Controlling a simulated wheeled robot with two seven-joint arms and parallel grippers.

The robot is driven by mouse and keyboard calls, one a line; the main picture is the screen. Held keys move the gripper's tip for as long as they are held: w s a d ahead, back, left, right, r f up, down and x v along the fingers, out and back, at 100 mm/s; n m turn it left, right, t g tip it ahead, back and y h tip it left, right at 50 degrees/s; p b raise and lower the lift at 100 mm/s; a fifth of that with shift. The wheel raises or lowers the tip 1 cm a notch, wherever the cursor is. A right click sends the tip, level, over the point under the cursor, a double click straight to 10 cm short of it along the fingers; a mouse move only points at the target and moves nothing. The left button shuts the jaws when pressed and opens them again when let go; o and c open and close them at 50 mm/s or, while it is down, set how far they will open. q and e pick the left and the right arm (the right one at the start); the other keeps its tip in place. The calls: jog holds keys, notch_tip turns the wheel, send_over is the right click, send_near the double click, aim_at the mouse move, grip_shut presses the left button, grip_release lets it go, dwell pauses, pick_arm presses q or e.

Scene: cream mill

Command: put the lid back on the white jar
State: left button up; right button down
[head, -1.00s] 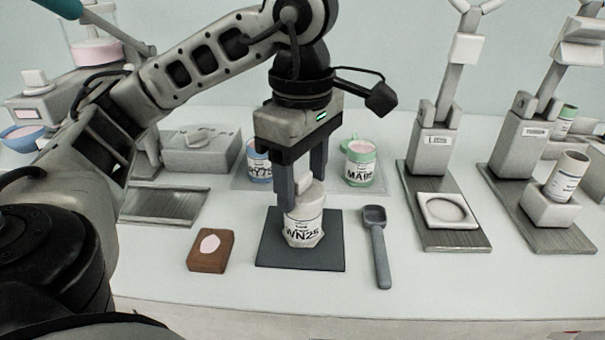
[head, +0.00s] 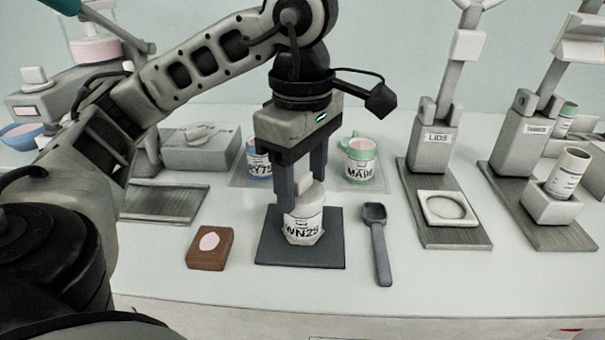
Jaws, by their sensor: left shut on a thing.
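The white jar (head: 303,228), labelled WN25, stands upright on a dark square mat (head: 270,255) in the front middle. Its white lid (head: 309,194) is at the jar's mouth, and I see no clear gap between them. My left gripper (head: 302,190) points straight down from above and is shut on the lid, with one finger in front of it and the other behind. The near finger hides part of the lid and rim, so I cannot tell whether the lid sits fully flat. My right gripper is not in view.
A grey scoop (head: 377,240) lies right of the mat, and a brown block (head: 210,248) with a pink oval lies left. Behind stand a blue jar (head: 259,165) and a green jar (head: 360,165). The LIDS stand (head: 432,150) is at right.

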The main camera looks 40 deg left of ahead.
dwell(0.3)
pick_arm(q)
jog(key=o, duration=1.4)
jog(key=shift+o, duration=0.2)
notch_tip(320, 180, up, 4)
jog(key=p, duration=0.4)
jog(key=shift+r+p, duration=0.25)
jog(key=shift+p, duration=0.1)
grip_shut()
dwell(0.4)
